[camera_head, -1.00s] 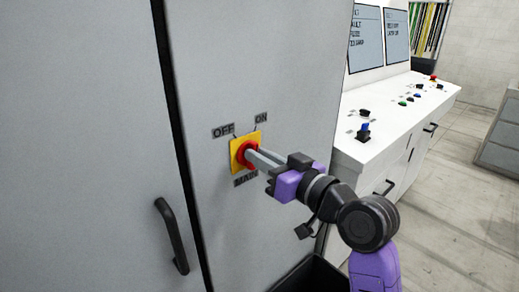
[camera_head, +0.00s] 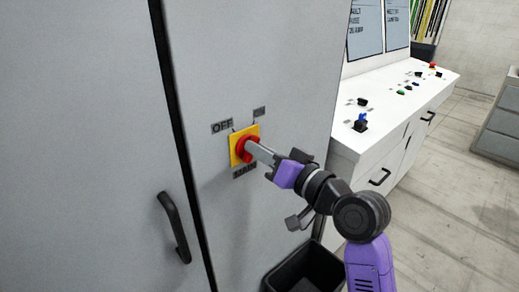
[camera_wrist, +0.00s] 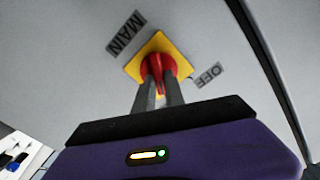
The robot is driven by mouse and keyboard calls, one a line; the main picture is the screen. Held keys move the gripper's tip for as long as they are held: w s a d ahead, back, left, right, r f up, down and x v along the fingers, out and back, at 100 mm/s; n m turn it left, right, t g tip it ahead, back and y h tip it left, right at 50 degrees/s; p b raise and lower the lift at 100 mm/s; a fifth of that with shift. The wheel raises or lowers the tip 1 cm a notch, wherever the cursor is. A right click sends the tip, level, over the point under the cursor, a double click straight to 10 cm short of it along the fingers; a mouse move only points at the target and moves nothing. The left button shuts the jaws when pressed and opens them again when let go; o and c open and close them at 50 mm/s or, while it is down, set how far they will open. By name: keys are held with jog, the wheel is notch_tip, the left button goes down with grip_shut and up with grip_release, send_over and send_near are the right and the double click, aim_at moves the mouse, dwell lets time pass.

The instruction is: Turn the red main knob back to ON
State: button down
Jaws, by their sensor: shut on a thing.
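The red main knob (camera_head: 246,149) sits on a yellow square plate (camera_head: 237,139) on the grey cabinet door. An OFF label (camera_head: 222,126) is at the plate's upper left, a blurred label (camera_head: 259,111) at its upper right, and the MAIN label (camera_head: 244,172) below. My gripper (camera_head: 256,151) reaches in from the right, its fingers shut on the knob. In the wrist view the two fingers (camera_wrist: 158,88) hold the sides of the red knob (camera_wrist: 157,63). The grip hides part of the knob, so its exact pointing is hard to tell.
A black door handle (camera_head: 174,227) is at the lower left. A black open bin (camera_head: 306,272) stands below my arm.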

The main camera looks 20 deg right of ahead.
jog(key=c, duration=1.4)
grip_release()
jog(key=b+v, duration=0.2)
jog(key=v, duration=0.5)
jog(key=shift+s+d, duration=0.15)
jog(key=shift+s, duration=0.2)
